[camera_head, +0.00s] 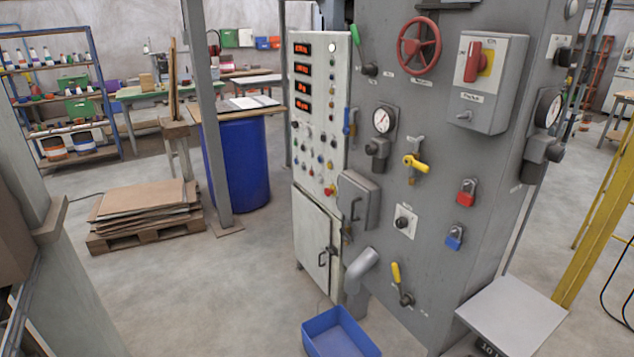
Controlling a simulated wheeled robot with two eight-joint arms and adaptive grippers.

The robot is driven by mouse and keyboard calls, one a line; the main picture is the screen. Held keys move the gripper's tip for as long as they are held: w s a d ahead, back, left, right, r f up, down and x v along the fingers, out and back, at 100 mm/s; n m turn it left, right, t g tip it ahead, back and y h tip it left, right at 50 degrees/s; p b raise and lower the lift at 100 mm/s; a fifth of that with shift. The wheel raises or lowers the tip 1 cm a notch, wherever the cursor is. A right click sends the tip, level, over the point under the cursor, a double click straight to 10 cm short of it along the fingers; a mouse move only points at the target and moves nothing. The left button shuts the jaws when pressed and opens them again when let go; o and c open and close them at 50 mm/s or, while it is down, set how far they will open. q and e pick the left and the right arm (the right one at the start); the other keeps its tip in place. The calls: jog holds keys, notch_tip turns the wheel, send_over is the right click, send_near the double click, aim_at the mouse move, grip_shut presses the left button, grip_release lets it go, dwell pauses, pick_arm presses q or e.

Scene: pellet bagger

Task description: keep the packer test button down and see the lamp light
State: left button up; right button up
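The grey machine face (440,200) and a pale control panel (300,150) stand in the centre. The panel carries red digital displays (303,75) and several small coloured buttons and lamps (322,150). A round pale lamp or dial (332,45) is at its top right. A black knob or button on a white plate (403,222) is on the grey face. Labels are too small to read, so I cannot tell which is the packer test button or its lamp, or whether that lamp is lit. Neither of my grippers is in view.
The grey face also has a red handwheel (419,46), a red switch box (490,85), yellow-handled valves (415,163), and red (466,192) and blue (454,237) padlocks. A blue bin (340,335) sits below the spout. A scale platform (512,315) is at right.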

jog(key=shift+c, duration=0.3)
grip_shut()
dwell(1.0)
